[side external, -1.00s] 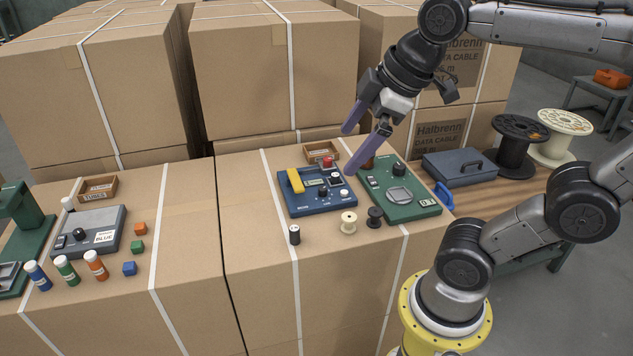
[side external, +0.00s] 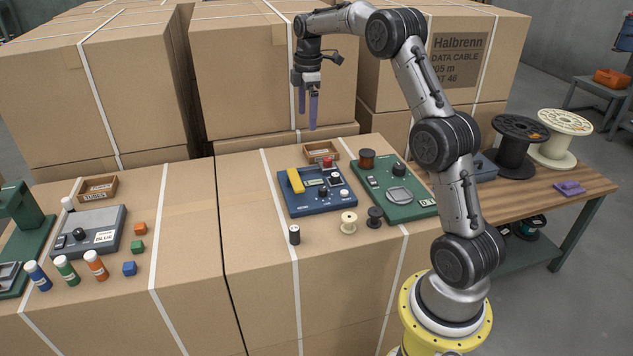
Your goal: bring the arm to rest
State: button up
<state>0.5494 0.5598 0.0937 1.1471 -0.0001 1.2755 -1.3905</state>
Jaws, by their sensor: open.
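My gripper (side external: 308,108) hangs in the air above the back of the middle carton, its two purple fingers pointing down. The fingers are apart with nothing between them. Below it is a blue device (side external: 316,190) with a yellow handle-like part and several knobs. A copper-brown spool (side external: 367,160) stands on the green device (side external: 397,192) to the right. A cream spool (side external: 348,222), a dark spool (side external: 375,217) and a small black spool (side external: 294,235) stand in front of the devices, apart from my gripper.
A small wooden tray (side external: 334,153) sits behind the blue device. Tall cartons (side external: 255,80) stand behind. At the left are a grey device (side external: 88,234), bottles and small cubes. A wooden bench (side external: 530,200) at the right bears large black (side external: 517,148) and cream (side external: 561,140) spools.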

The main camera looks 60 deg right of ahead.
notch_tip(320, 180, down, 14)
jog(key=s+d, duration=0.1)
jog(key=d, duration=0.1)
jog(key=shift+s+d+r+m+g, duration=0.15)
jog(key=shift+s+d+m+g, duration=0.05)
jog(key=shift+s+m+g, duration=0.1)
jog(key=shift+r, duration=0.1)
dwell(0.5)
